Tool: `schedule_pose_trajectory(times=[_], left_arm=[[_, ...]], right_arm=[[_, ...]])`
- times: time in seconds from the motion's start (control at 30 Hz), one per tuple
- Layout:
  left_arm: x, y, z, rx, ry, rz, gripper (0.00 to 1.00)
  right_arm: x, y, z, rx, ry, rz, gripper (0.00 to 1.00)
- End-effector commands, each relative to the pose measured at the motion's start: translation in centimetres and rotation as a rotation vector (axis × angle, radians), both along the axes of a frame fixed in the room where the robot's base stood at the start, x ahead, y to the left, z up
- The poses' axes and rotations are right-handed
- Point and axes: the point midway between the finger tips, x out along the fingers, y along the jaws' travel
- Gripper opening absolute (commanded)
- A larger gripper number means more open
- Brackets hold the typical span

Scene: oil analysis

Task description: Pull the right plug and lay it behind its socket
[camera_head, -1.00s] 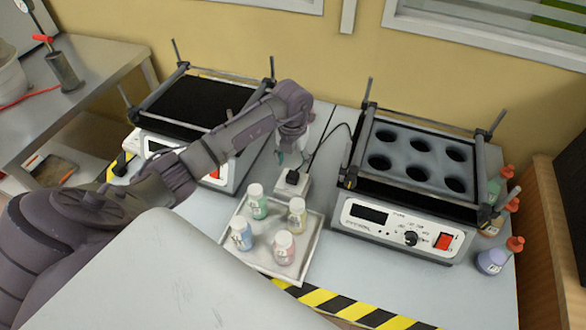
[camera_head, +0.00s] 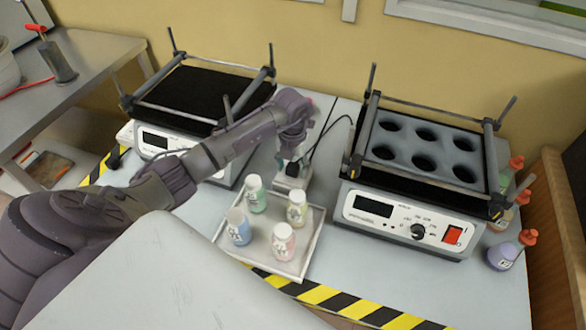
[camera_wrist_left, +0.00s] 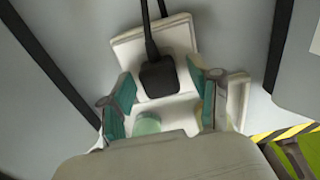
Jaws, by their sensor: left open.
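A black plug (camera_wrist_left: 159,77) sits in a white socket block (camera_wrist_left: 126,50), with dark cords running up from it in the left wrist view. In the head view the socket block (camera_head: 293,183) stands between the two machines, and my left gripper (camera_head: 289,160) is low over it, partly hiding the plug. My left gripper (camera_wrist_left: 161,84) is open, its teal-padded fingers on either side of the plug with gaps to both. I cannot tell whether the tips are level with the plug. Only one plug is distinguishable. My right gripper is out of view.
A tray (camera_head: 305,262) with several small bottles stands just in front of the socket block. A machine with round holes (camera_head: 400,222) is to the right, a flat-topped machine (camera_head: 190,100) to the left. Flasks (camera_head: 503,256) stand at the far right.

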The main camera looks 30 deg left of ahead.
Motion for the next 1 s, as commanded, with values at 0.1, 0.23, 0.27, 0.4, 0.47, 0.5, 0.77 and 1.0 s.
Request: schedule_pose_trajectory(times=[0.1,0.23,0.27,0.4,0.47,0.5,0.77,1.0], left_arm=[[0.03,0.09,0.08,0.003,-0.001,0.0,0.62],[0.01,-0.01,0.0,0.001,0.0,0.0,0.62],[0.01,-0.01,0.0,0.0,0.0,0.0,0.62],[0.0,-0.02,-0.01,0.0,0.0,0.0,0.62],[-0.01,-0.02,-0.01,0.0,0.0,0.0,0.62],[0.01,0.01,0.02,0.001,0.0,0.0,0.62],[-0.02,-0.05,-0.02,0.0,0.001,0.0,0.54],[-0.01,-0.04,-0.02,0.0,0.001,0.0,0.14]], right_arm=[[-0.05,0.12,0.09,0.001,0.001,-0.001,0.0],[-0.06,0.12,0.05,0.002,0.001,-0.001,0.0],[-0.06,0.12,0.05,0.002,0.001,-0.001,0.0],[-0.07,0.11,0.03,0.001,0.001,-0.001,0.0],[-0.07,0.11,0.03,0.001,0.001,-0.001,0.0],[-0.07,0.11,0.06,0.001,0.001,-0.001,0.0],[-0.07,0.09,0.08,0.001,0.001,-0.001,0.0],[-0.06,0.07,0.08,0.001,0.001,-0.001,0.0]])
